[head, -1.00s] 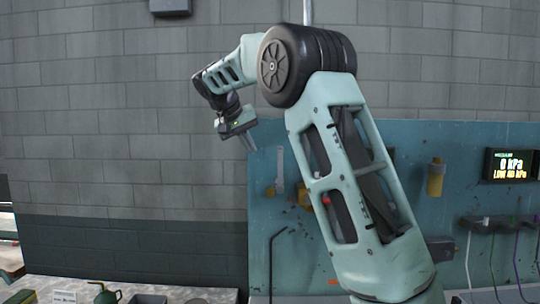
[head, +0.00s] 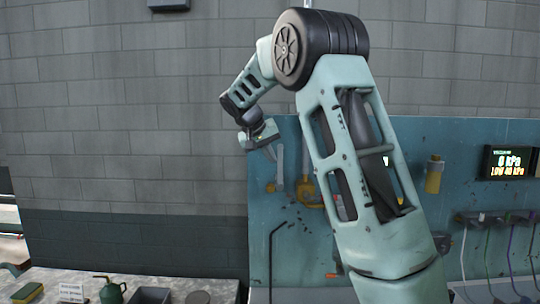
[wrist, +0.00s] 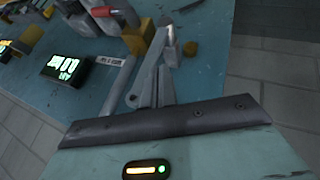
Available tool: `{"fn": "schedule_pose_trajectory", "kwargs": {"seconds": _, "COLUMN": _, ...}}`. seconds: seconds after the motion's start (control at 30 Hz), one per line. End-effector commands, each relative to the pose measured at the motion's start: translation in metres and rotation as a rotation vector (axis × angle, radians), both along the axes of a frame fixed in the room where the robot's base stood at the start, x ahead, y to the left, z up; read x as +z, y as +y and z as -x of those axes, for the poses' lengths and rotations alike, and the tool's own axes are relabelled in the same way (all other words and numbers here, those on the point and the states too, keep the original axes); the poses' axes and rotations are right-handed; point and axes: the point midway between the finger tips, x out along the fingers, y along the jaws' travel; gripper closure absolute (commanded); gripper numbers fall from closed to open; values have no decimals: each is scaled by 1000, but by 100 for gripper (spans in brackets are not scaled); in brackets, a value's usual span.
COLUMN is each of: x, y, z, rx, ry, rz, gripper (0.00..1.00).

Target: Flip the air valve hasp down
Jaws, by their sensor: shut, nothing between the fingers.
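My gripper (head: 270,152) is shut and empty, pointing down and right in front of the upper left of the teal panel. In the wrist view its narrow fingers (wrist: 157,82) are together, close to a pale metal lever-like piece (wrist: 170,48) beside a yellow block (wrist: 151,40). I cannot tell whether they touch it. This may be the air valve and its hasp, but I cannot tell them apart for certain. In the head view a yellow fitting (head: 308,192) sits on the panel below right of my gripper, partly hidden by my arm.
The teal panel (head: 300,250) carries a pressure display (head: 508,162), a yellow bottle-like part (head: 433,175) and hoses at the right. A green can (head: 110,291) and a grey tray (head: 150,296) stand on the bench at lower left.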

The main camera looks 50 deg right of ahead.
Motion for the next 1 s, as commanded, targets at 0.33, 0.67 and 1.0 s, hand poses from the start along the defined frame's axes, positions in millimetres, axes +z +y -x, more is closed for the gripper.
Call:
{"fn": "schedule_pose_trajectory", "kwargs": {"seconds": 0.33, "x": 2, "y": -4, "z": 5, "rx": -1, "ry": -47, "rz": -39, "gripper": 100}}
{"fn": "schedule_pose_trajectory", "kwargs": {"seconds": 0.67, "x": 3, "y": -12, "z": 15, "rx": -4, "ry": -120, "rz": -101, "gripper": 100}}
{"fn": "schedule_pose_trajectory", "kwargs": {"seconds": 1.0, "x": 0, "y": -35, "z": 41, "rx": -8, "ry": -339, "rz": -284, "gripper": 100}}
